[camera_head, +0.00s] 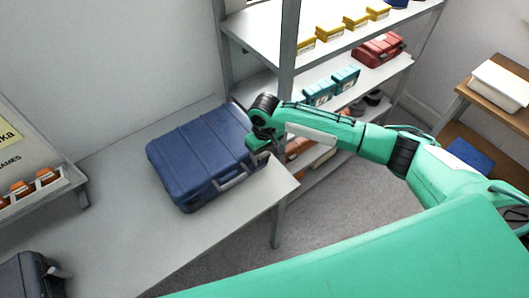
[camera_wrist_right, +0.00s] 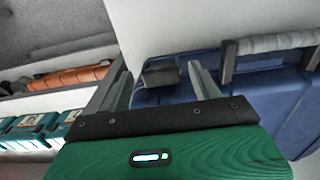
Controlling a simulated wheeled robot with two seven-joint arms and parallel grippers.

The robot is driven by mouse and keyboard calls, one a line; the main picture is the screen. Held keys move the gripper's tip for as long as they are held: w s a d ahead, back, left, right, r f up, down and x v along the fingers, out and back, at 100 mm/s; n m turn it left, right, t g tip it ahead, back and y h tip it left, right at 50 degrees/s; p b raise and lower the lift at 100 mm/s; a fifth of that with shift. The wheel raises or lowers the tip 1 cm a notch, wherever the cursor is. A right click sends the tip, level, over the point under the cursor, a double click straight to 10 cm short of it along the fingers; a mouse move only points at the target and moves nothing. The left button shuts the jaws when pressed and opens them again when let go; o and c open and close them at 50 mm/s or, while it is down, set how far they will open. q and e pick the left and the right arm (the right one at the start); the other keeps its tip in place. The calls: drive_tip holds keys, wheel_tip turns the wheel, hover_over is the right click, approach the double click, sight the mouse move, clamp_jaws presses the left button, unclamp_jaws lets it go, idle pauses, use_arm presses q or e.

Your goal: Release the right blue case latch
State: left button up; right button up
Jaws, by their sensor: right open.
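The blue case (camera_head: 200,150) lies shut on the grey table, with its grey handle (camera_head: 230,182) on the side facing the table's front edge. My right gripper (camera_head: 257,150) is at the right end of that side. In the right wrist view the open fingers (camera_wrist_right: 155,76) are on either side of a small dark grey latch (camera_wrist_right: 160,73) on the blue case (camera_wrist_right: 262,98). The handle (camera_wrist_right: 270,43) is to the right of the fingers. I cannot tell whether a finger touches the latch. My left gripper is not in view.
The grey table (camera_head: 115,220) is clear left of the case. A dark case (camera_head: 28,276) stands at lower left, beside a rack of orange items (camera_head: 35,184). Metal shelves (camera_head: 285,60) with yellow, teal and red boxes rise close behind my right arm.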

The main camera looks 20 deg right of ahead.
drive_tip(key=shift+f, duration=0.75)
drive_tip(key=c, duration=1)
